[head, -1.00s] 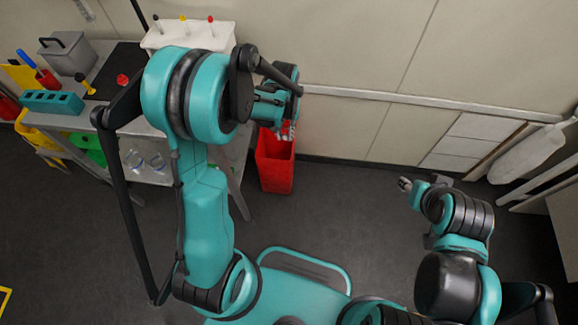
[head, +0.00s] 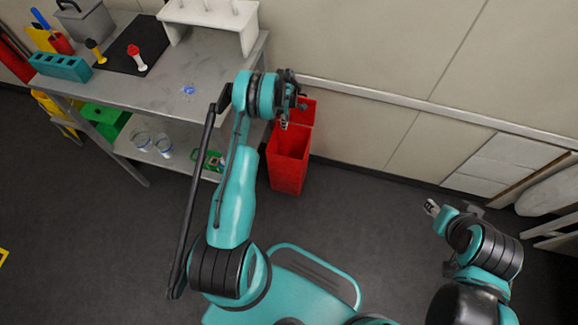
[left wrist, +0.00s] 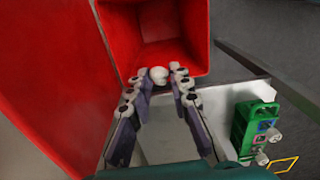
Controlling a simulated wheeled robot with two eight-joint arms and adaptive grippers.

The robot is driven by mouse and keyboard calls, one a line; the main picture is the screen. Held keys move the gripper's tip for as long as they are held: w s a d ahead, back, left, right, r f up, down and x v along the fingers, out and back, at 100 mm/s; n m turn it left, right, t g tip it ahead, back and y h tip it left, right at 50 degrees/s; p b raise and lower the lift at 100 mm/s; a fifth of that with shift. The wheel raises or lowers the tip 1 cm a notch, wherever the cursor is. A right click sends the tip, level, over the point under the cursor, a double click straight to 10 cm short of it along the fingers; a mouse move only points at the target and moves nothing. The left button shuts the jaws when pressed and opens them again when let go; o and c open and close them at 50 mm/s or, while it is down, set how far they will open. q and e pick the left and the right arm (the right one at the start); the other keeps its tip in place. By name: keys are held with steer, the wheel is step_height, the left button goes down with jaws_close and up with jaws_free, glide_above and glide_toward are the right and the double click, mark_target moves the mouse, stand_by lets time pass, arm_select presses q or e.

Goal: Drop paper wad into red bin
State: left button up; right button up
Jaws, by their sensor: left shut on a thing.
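A white paper wad (left wrist: 158,75) shows in the left wrist view between the fingertips of my left gripper (left wrist: 160,78), which is shut on it. In that view the wad is seen against the open mouth of the red bin (left wrist: 190,30). In the head view the red bin (head: 288,168) stands on the floor against the wall, right of the table. My left gripper (head: 284,122) is above its mouth there; the wad is too small to make out. My right gripper (head: 431,207) is away to the right over the floor, too small to read.
A second red bin (head: 304,110) stands behind the first. A grey metal table (head: 150,98) holds a white rack (head: 215,18), a black mat (head: 122,42) and a teal block (head: 60,66). Its lower shelf holds glassware and a green item.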

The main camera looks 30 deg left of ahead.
arm_select(q)
step_height(320, 180, down, 5)
steer(key=shift+f+b, duration=0.15)
steer(key=shift+b, duration=0.9)
steer(key=o, duration=0.7)
steer(key=shift+o, duration=0.2)
step_height(320, 180, up, 12)
steer(key=shift+r, duration=0.1)
